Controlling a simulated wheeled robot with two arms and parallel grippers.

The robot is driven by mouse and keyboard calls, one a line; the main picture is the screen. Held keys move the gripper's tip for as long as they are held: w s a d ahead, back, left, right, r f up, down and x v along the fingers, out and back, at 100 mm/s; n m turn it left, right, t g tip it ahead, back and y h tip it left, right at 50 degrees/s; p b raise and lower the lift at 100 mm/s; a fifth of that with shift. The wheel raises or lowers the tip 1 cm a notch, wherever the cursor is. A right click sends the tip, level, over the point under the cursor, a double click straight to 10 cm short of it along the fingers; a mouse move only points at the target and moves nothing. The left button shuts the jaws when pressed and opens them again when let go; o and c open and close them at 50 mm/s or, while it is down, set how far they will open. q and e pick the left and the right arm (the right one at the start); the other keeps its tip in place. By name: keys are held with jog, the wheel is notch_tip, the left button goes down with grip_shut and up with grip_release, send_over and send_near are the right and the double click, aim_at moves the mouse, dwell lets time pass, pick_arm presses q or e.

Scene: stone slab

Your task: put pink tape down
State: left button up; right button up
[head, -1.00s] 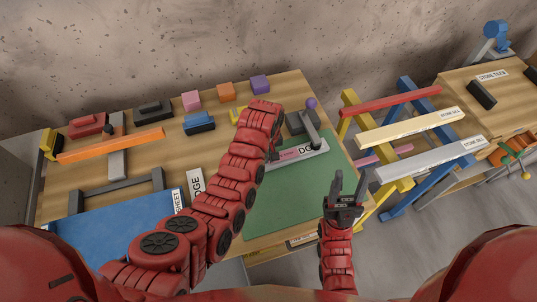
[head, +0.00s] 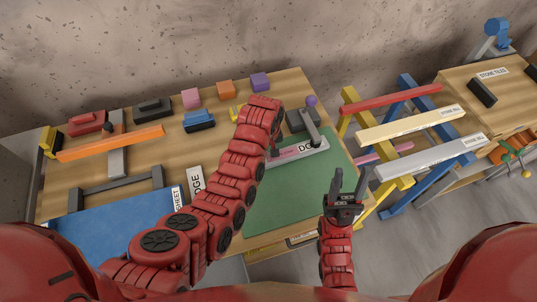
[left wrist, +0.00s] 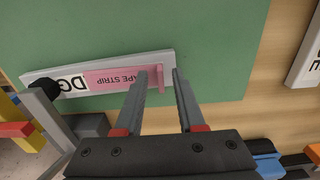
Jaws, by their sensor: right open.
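The pink tape strip (left wrist: 115,78) lies flat along a pale grey bar marked with black letters (left wrist: 45,78) in the left wrist view. It also shows in the head view as a pink strip (head: 290,153) on the bar. A raised pink tab (left wrist: 160,79) is at the strip's end. My left gripper (left wrist: 158,72) is open above this end, its fingers spread to either side of the tab. In the head view my left arm partly hides the strip's end and the left gripper. My right gripper (head: 348,178) is open and empty over the green mat's right edge.
A blue sheet (head: 125,225) is at left. Coloured blocks line the table's back. Sawhorses with long bars (head: 410,128) stand at right.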

pick_arm(q)
notch_tip(320, 180, up, 5)
jog(key=shift+f, duration=0.1)
notch_tip(320, 180, up, 6)
jog(key=p, duration=0.5)
jog(key=shift+r, duration=0.25)
